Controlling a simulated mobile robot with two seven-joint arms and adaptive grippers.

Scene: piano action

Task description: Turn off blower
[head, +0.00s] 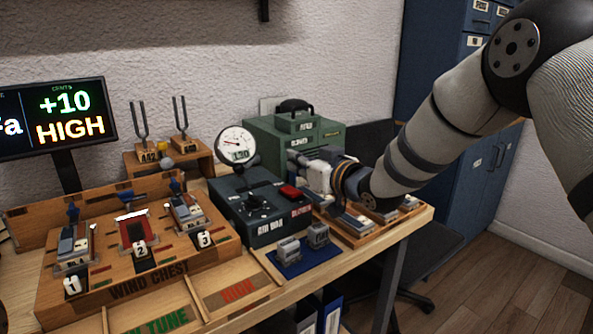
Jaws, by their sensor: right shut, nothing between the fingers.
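A dark green air box (262,218) stands on the bench with a round gauge on top, a black knob and a red switch (290,192) near its right end. A small red label beside the switch is too blurred to read surely. A green case (265,140) with a black handle stands behind it; its lettering is unclear. My right gripper (300,164) reaches in from the right, shut and empty, just above and behind the red switch and in front of the green case. I cannot tell whether it touches either. My left gripper is out of view.
A wooden wind chest (135,262) with numbered stations fills the left. A display (52,118) reads +10 HIGH. Tuning forks (140,125) stand behind. Small grey blocks lie on a blue mat (300,262) in front. A wooden tray (372,232) with parts lies under my right forearm.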

